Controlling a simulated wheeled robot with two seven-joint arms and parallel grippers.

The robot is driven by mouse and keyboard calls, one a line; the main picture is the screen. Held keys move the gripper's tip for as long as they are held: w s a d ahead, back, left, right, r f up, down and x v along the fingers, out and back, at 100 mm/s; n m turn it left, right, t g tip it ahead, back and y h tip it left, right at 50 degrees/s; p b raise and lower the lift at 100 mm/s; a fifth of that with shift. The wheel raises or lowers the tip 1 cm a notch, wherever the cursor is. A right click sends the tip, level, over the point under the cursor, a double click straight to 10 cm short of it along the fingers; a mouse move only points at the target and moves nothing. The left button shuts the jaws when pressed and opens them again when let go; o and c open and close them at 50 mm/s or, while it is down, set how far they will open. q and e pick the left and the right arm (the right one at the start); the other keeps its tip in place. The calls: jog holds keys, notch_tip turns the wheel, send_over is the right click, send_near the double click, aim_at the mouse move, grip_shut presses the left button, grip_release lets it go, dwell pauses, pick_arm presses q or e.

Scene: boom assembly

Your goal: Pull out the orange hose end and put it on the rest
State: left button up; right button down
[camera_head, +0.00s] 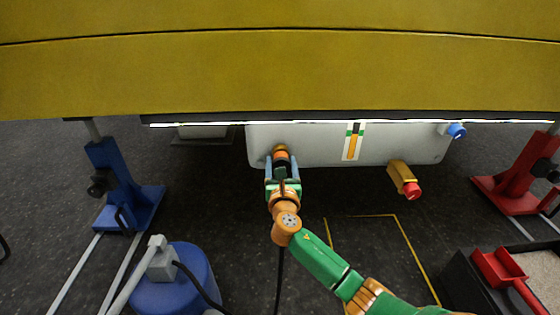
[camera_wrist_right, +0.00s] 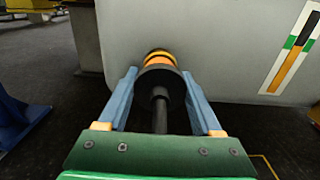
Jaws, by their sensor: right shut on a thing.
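The orange hose end (camera_wrist_right: 158,60) has orange bands and a dark collar, with a black hose running back toward my wrist. It is at the lower left of the pale grey tank in the head view (camera_head: 280,152). My right gripper (camera_head: 281,162) is shut on it, and its two blue fingers lie on either side of the dark collar in the right wrist view (camera_wrist_right: 158,85). The far tip of the hose end meets the tank face; I cannot tell whether it is still inserted. I cannot identify the rest with certainty. My left gripper is not in view.
A yellow boom (camera_head: 280,75) spans the top, above the grey tank (camera_head: 220,130) region. A yellow piece with a red end (camera_head: 404,180) and a blue fitting (camera_head: 456,131) are to the right. Blue (camera_head: 125,190) and red (camera_head: 515,185) stands flank the floor. A blue drum (camera_head: 180,285) is lower left.

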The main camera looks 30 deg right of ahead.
jog(key=p+v, duration=0.3)
jog(key=v, duration=0.2)
jog(key=shift+s, duration=0.1)
dwell(0.8)
dwell(0.4)
